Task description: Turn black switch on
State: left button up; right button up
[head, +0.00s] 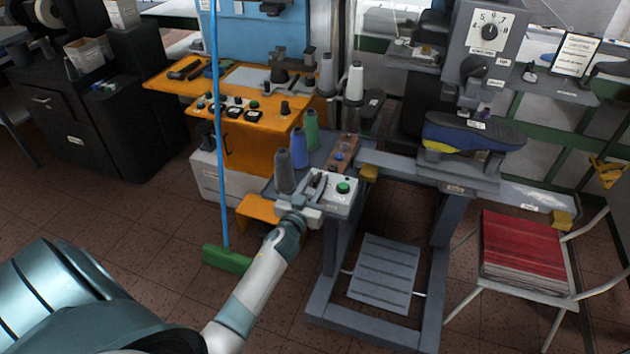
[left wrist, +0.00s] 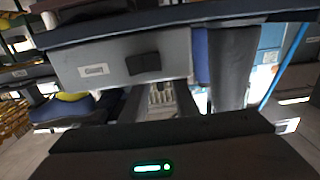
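A black switch (left wrist: 143,63) is set in a grey panel (left wrist: 112,62) with a small white label to its left, in the left wrist view. I cannot make out this switch in the head view. My left gripper (head: 314,192) is at the left side of a light grey control box (head: 341,202) with a green button (head: 343,187). Its fingers overlap the box's edge there, and I cannot tell whether they touch it. In the left wrist view a dark body with a green light covers the bottom, and no clear finger gap shows. My right gripper is out of view.
Thread spools, grey (head: 284,171), blue (head: 299,147) and green (head: 312,130), stand behind my left gripper. A blue pole (head: 218,130) rises from a green base at left. A shoe (head: 470,132) sits on the machine at right. A chair (head: 522,247) stands at lower right.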

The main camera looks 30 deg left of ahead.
pick_arm(q)
grip_shut()
